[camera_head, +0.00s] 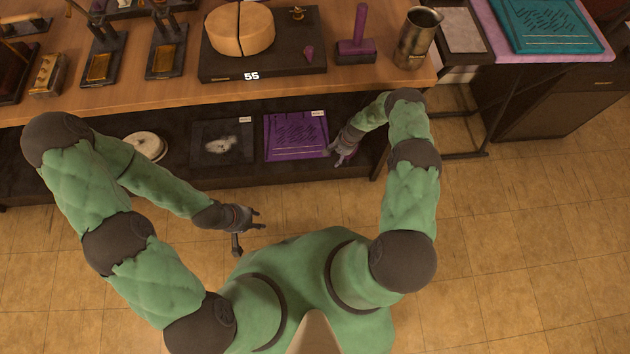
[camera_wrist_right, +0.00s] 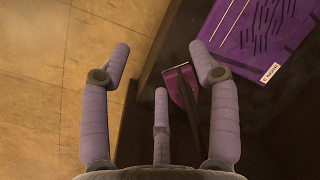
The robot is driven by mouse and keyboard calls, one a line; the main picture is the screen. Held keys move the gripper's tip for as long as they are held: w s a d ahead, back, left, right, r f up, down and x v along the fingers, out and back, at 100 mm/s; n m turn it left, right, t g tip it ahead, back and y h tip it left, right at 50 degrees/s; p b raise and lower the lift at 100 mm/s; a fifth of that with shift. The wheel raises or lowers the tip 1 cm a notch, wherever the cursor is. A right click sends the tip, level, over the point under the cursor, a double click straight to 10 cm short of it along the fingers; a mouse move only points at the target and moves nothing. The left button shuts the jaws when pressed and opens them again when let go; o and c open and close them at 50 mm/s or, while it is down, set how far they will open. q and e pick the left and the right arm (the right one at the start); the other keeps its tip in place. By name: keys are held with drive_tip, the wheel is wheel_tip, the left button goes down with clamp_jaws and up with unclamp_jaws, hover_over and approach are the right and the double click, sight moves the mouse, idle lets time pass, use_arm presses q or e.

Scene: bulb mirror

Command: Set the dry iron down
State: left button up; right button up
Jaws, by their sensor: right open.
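A small magenta thing with a grey edge and a dark handle (camera_wrist_right: 179,78) lies on the black lower shelf in the right wrist view; it may be the dry iron, but I cannot tell for sure. My right gripper (camera_head: 341,158) is over the shelf's right part. My left gripper (camera_head: 245,226) is open and empty over the floor in front of the shelf.
A purple printed board (camera_head: 296,137) lies on the black shelf (camera_head: 178,166), left of my right gripper, beside a dark panel (camera_head: 222,142) and a pale round thing (camera_head: 148,146). The wooden table (camera_head: 160,88) above holds a cheese-like wheel (camera_head: 238,32), a purple stand and a metal jug (camera_head: 417,40).

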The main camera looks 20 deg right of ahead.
drive_tip(key=s+a+r+n+g+y, duration=0.1)
drive_tip(key=s+a+r, duration=0.2)
drive_tip(key=s+a, duration=0.4)
drive_tip(key=s+a+r+n+g+y, duration=0.1)
drive_tip(key=s+a+r+n, duration=0.1)
drive_tip(key=s+a+r, duration=0.35)
drive_tip(key=s+a+r+n+t+h, duration=0.1)
drive_tip(key=s+a+r, duration=0.4)
drive_tip(key=s+r, duration=0.5)
wheel_tip(320, 180, up, 3)
drive_tip(key=n+t, duration=0.1)
drive_tip(key=n, duration=0.1)
drive_tip(key=shift+s+n, duration=0.2)
drive_tip(key=shift+n, duration=0.2)
